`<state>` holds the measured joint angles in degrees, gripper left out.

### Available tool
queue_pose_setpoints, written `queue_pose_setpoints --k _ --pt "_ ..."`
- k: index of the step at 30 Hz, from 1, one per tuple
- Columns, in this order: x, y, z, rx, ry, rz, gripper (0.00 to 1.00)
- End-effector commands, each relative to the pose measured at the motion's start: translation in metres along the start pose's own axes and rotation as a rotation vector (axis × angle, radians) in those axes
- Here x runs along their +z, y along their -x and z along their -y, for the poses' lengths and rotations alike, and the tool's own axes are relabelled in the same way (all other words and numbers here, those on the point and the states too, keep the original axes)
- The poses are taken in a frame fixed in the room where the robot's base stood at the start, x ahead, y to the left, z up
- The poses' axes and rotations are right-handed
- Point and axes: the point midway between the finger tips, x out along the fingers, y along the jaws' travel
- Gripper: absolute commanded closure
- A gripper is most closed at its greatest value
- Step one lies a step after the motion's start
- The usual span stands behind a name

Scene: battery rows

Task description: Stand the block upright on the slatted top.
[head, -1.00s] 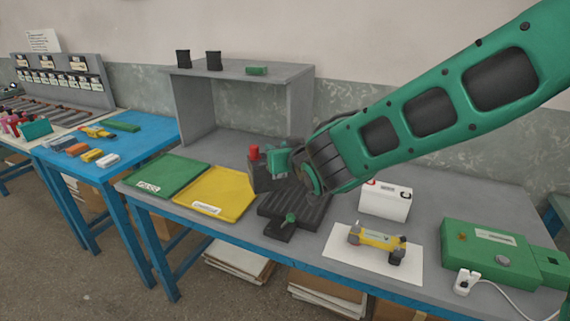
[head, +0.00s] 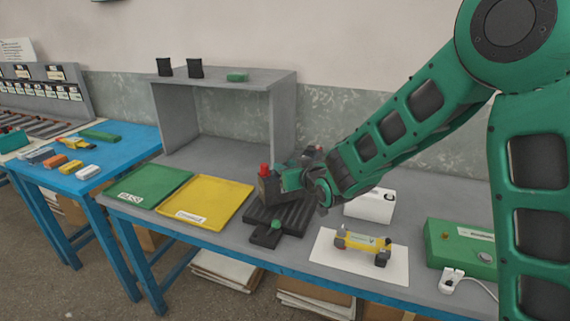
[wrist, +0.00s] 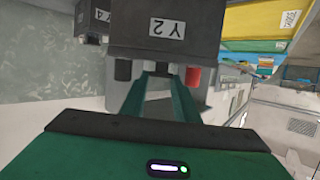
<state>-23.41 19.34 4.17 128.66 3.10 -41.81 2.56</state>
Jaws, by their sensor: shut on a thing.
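The block (head: 269,190) is a dark grey battery with a red terminal on top. In the head view it looks roughly upright at the back left edge of the slatted top (head: 293,216), a black ribbed plate on the bench. I cannot tell whether it touches the slats. My gripper (head: 290,179) is shut on the block from the right. In the wrist view the block (wrist: 205,42) carries a white label reading Y2, and both green fingers of my gripper (wrist: 160,95) reach its terminal end, between a black and a red terminal. The fingertips are partly hidden.
A yellow tray (head: 228,190) and a green tray (head: 150,181) lie left of the slatted top. A grey shelf (head: 236,82) stands behind. A white battery (head: 368,208), a yellow device (head: 362,241) on white paper and a green box (head: 450,240) are to the right.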

Motion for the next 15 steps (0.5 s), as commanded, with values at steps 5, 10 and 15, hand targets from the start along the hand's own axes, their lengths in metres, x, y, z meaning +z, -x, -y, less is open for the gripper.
queue_pose_setpoints --k 5,10,15 --pt "0.018 -0.006 0.0 -0.001 0.0 -0.004 1.0" --pt "0.019 -0.007 0.0 -0.001 0.0 -0.008 1.0" --pt "0.02 -0.007 0.0 0.0 0.0 -0.007 1.0"
